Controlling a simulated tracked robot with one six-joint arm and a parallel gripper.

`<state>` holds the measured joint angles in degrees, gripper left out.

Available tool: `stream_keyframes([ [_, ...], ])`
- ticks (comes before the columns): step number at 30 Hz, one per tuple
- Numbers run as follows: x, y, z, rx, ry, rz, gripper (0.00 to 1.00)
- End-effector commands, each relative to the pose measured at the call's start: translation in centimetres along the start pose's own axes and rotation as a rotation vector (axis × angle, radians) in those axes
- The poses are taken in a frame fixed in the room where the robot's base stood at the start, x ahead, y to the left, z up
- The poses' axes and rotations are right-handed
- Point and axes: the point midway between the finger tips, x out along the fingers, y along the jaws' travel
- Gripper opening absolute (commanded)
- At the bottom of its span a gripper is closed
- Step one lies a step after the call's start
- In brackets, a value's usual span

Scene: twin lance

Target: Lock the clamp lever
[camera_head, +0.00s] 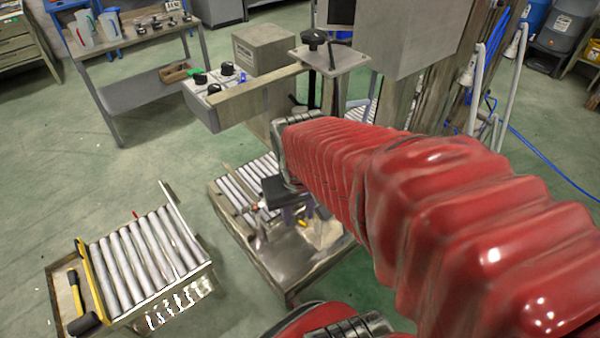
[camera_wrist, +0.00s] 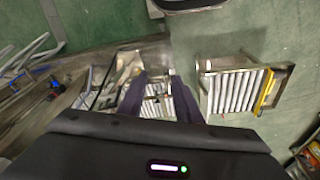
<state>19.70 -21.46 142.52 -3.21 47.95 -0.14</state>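My gripper (camera_head: 296,214) points down at the end of my red-sleeved arm, above the right part of a low metal roller bench (camera_head: 283,281). In the wrist view its two dark purple fingers (camera_wrist: 158,84) stand apart with a gap between them, and I see nothing held. A small yellow part (camera_head: 304,223) shows beside the fingers in the head view; I cannot tell whether it belongs to the clamp lever. The clamp lever is not clearly identifiable. A black knob (camera_head: 313,39) sits on a metal plate (camera_head: 345,60) higher up on the machine.
A control box (camera_head: 208,92) with black knobs is on a beam at left of the machine. A separate roller cart (camera_head: 140,250) with a yellow edge stands front left, also in the wrist view (camera_wrist: 232,92). A workbench (camera_head: 150,35) stands behind. Green floor between is open.

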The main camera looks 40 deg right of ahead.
Motion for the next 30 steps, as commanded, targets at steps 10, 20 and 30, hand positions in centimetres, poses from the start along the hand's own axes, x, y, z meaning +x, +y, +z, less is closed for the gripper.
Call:
stream_keyframes([
  [10, 7.2, 6.7, 0.4, 0.094, -0.12, 0.063, 0.31],
  [20, 14.3, 12.7, 1.6, 0.13, -0.169, 0.095, 0.31],
  [30, 22.0, 17.6, 3.8, 0.122, -0.157, 0.091, 0.31],
])
